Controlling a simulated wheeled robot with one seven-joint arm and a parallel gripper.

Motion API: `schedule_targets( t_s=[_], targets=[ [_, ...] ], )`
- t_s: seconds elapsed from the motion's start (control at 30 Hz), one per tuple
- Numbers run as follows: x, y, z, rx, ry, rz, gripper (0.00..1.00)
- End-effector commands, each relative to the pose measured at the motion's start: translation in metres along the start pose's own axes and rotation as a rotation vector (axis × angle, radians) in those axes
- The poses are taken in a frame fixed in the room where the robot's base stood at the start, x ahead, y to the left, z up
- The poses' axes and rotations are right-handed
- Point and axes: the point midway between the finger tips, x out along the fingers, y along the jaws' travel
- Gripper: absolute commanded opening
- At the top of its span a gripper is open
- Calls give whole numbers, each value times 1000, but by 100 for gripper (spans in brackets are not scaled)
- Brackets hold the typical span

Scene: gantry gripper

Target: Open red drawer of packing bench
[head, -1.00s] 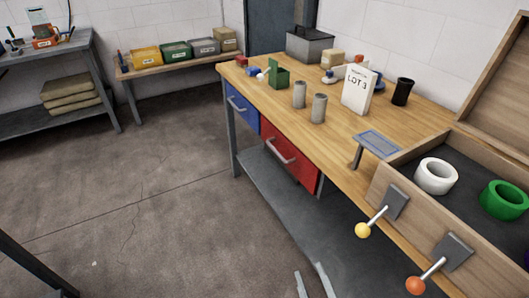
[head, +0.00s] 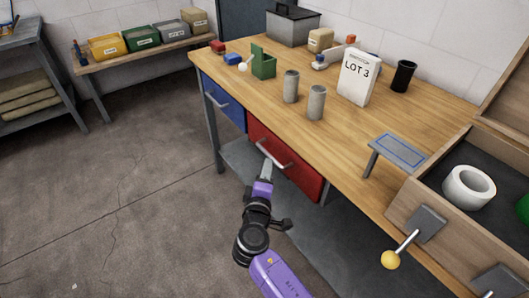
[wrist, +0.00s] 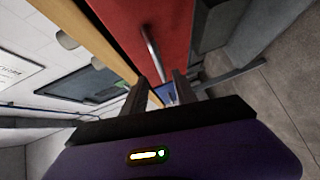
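The red drawer (head: 305,177) is set under the packing bench top (head: 330,132), and its front looks flush with the bench frame. Its pale bar handle (head: 276,155) runs across the front. My gripper (head: 266,170) is at the handle's lower left part, in front of the red face. In the wrist view the red front (wrist: 170,22) fills the top middle, and the handle (wrist: 151,48) runs down toward the space between my two fingers (wrist: 160,86). The fingers are apart. Whether they touch the handle I cannot tell.
A blue drawer (head: 222,101) is left of the red one. A lower shelf (head: 240,160) and bench legs lie below. A wooden box (head: 405,215) with a yellow-knobbed lever (head: 391,259) juts out at the right. The floor (head: 110,210) at left is clear.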

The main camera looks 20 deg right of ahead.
Motion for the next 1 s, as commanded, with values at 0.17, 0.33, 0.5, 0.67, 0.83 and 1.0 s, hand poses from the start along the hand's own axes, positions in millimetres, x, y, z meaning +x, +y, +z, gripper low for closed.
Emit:
schedule_targets(
  t_s=[0.17,0.33,0.5,0.67,0.83,1.0],
  targets=[
    [20,0,2,1,-6,-1,34],
    [47,0,1,2,-4,-1,34],
    [67,-1,1,2,-3,-2,34],
    [76,-1,1,2,-3,-3,34],
    [76,-1,1,3,-2,-3,34],
    [76,-1,1,3,-2,-3,18]
  ],
)
